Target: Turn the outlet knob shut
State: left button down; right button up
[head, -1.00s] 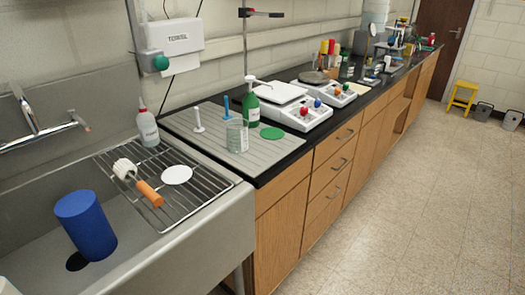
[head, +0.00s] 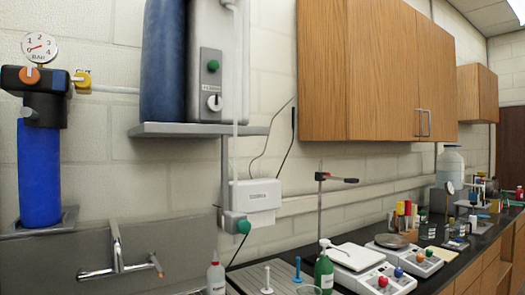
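A blue filter housing (head: 39,172) with a black head (head: 20,82) is on the wall at the far left. A round pressure gauge (head: 39,47) marked BAR sits on top of it. A yellow knob (head: 81,81) is on the right side of the head, where a white pipe leaves; a small label just above it seems to read OUT. An orange knob (head: 31,75) is on the front of the head. Whether the yellow knob is open or shut is too small to tell. Neither of my grippers is in view.
A sink tap (head: 118,262) is below and right of the housing. A shelf (head: 200,129) holds a blue cylinder (head: 163,60) and a grey unit (head: 209,60). Wooden cupboards (head: 365,65) hang at right. The bench below carries bottles and balances.

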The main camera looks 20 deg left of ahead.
aim_at(81, 80)
jog(key=u, duration=1.8)
